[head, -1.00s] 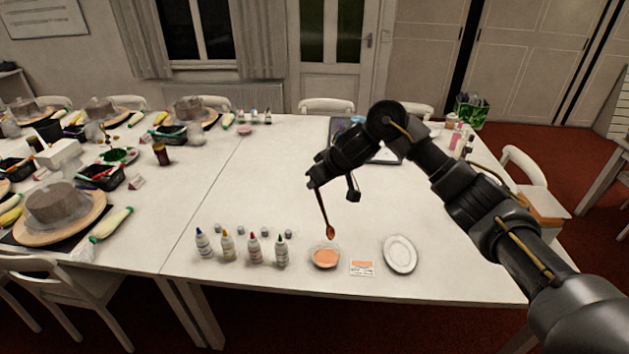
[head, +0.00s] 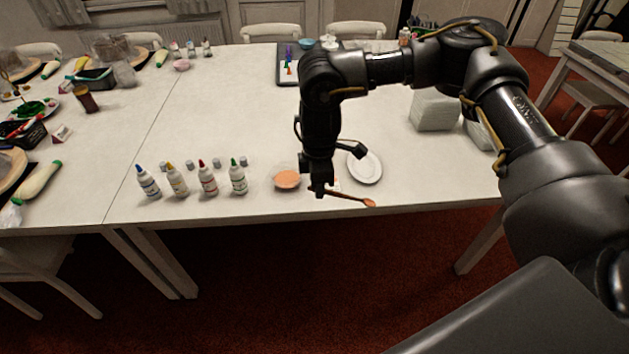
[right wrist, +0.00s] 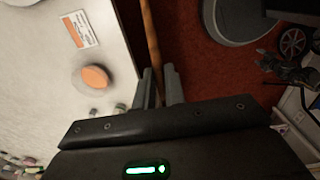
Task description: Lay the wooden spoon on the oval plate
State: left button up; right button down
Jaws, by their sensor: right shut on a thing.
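The wooden spoon (head: 350,195) is held by its handle in my right gripper (head: 318,190), which is shut on it. The spoon points right, with its orange-tinted bowl end near the table's front edge. In the right wrist view the spoon's handle (right wrist: 150,40) runs up from between the fingers (right wrist: 160,88), with red floor behind it. The white oval plate (head: 365,167) lies on the table, empty, behind the spoon and right of the gripper. The spoon is apart from it. My left gripper is not in view.
A bowl of orange stuff (head: 287,179) stands left of my gripper; it also shows in the right wrist view (right wrist: 95,78). A small card (right wrist: 79,30) lies near it. Several squeeze bottles (head: 208,178) stand further left. A white block (head: 435,112) is behind right.

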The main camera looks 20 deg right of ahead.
jog(key=w+d+f+n+t+b, duration=0.1)
jog(key=w+d+f+n, duration=0.1)
jog(key=d+f+n, duration=0.2)
jog(key=w+d+f+n+t+h+b, duration=0.1)
jog(key=w+d+f+n, duration=0.2)
jog(key=d, duration=0.7)
jog(key=w+d+f+n+t+b, duration=0.1)
jog(key=w+d+f+n, duration=0.2)
jog(key=d+f+n, duration=0.3)
jog(key=shift+d+f+n+t+h+b, duration=0.1)
jog(key=shift+d+n+t+h+b, duration=0.1)
jog(key=shift+d+n, duration=0.5)
jog(key=shift+d+f+n+t+h+b, duration=0.15)
jog(key=shift+d+n, duration=0.25)
jog(key=shift+n, duration=0.6)
jog(key=shift+d+n+t, duration=0.25)
jog(key=shift+d+n, duration=0.35)
jog(key=shift+d, duration=0.1)
jog(key=shift+f, duration=0.1)
